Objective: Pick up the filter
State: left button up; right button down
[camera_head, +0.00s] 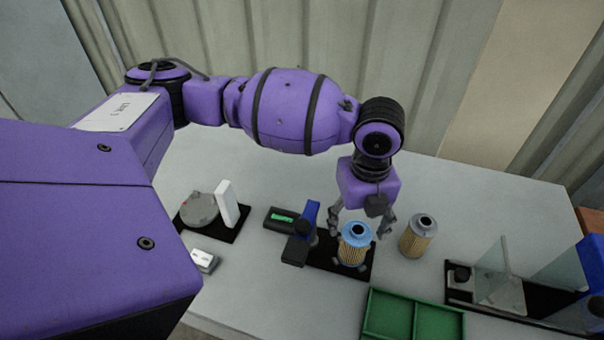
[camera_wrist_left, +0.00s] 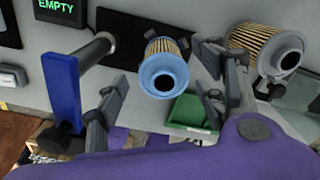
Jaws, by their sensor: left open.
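A filter with a blue top cap and a tan pleated body (camera_head: 353,248) stands upright on a black base plate (camera_head: 325,258) on the table. A second filter, with a grey-beige cap (camera_head: 418,236), stands on the table to its right. My left gripper (camera_head: 362,222) is open above and just behind the blue-capped filter. In the left wrist view the blue-capped filter (camera_wrist_left: 164,70) shows between the spread fingers, with no finger seen closed on it. The second filter (camera_wrist_left: 265,48) is beyond the right-hand finger. My right gripper is not in view.
A blue upright post (camera_head: 309,215) and a small display reading EMPTY (camera_wrist_left: 58,9) are left of the blue-capped filter. A green divided tray (camera_head: 412,318) lies in front. Clear panels on a black base (camera_head: 500,280) stand right; a round grey device (camera_head: 199,209) sits left.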

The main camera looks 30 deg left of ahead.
pick_arm(q)
jog(key=shift+a+f, duration=0.1)
jog(key=shift+f, duration=0.35)
jog(key=f, duration=0.7)
jog(key=shift+s+d, duration=0.25)
jog(key=shift+d, duration=0.05)
jog(key=shift+c, duration=0.5)
jog(key=shift+r, duration=0.15)
jog(key=c, duration=1.2)
